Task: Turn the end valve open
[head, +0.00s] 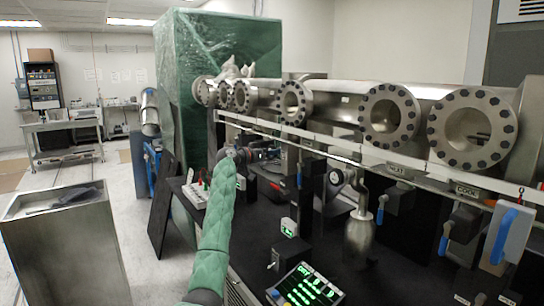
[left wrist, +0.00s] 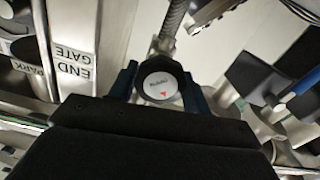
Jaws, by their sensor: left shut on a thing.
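The end valve shows in the left wrist view as a round white-capped knob (left wrist: 161,86) with a small red arrow and small print. An END GATE label (left wrist: 75,65) is on the pale panel to its left. My left gripper (left wrist: 160,92) has its blue fingers on either side of the knob and is shut on it. In the head view my left arm, in a green sleeve, reaches forward to the far left end of the bench, where my left gripper (head: 245,155) is small and partly hidden. The knob cannot be made out there. My right gripper is not in view.
A row of flanged steel ports (head: 390,116) runs above the black bench (head: 250,265). Blue-handled valves (head: 497,237) hang at right. A green-lit panel (head: 305,287) and a steel bottle (head: 360,237) are on the bench.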

